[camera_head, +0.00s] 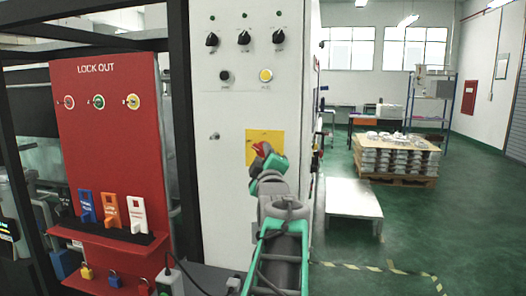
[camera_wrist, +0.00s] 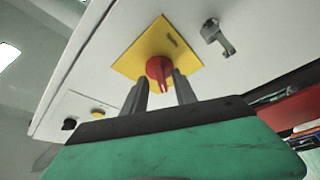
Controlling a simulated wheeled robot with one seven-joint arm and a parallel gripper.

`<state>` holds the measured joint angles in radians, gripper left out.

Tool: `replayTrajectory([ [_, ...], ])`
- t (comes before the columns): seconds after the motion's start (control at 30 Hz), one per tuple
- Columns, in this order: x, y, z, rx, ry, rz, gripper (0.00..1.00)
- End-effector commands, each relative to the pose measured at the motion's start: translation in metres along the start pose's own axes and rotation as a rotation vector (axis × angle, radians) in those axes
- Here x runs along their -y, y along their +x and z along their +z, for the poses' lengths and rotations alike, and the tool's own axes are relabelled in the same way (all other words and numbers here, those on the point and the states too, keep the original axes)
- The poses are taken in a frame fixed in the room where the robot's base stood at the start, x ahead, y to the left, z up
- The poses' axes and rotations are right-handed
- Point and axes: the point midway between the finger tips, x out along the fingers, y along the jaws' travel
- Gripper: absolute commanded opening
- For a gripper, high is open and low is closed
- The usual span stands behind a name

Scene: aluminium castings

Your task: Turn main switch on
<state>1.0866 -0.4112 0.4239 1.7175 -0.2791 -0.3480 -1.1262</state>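The main switch is a red rotary knob (camera_wrist: 159,69) on a square yellow plate (camera_wrist: 138,50), mounted on the white cabinet front. In the head view, the yellow plate (camera_head: 277,137) shows on the lower part of the cabinet, with the red knob (camera_head: 256,150) partly hidden by my gripper (camera_head: 262,156). In the wrist view, my gripper (camera_wrist: 160,84) is open, with one finger on each side of the knob. The fingertips are close to it; I cannot tell whether they touch it. The knob's grip points down in the wrist picture. The plate's lettering is unreadable.
A metal latch handle (camera_wrist: 217,38) sits beside the plate on the cabinet. Selector knobs (camera_head: 244,37) and a yellow button (camera_head: 266,75) are above. A red lockout board (camera_head: 105,90) stands left. A loaded pallet (camera_head: 398,178) and a white platform (camera_head: 345,198) are right.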

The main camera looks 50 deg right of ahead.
Motion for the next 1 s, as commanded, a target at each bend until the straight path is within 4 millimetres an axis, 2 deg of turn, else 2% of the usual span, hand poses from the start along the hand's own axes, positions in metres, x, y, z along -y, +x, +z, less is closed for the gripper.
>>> replayTrajectory([
  [0.1, -0.0001, 0.0083, 0.0001, 0.001, 0.0, 0.0, 0.34],
  [0.3, 0.0008, 0.0086, 0.0007, 0.002, 0.0, 0.0, 0.34],
  [0.73, 0.0009, 0.0083, 0.0005, 0.001, 0.001, -0.001, 0.0],
  [1.0, 0.0008, 0.0082, 0.0005, 0.001, 0.001, -0.001, 0.0],
])
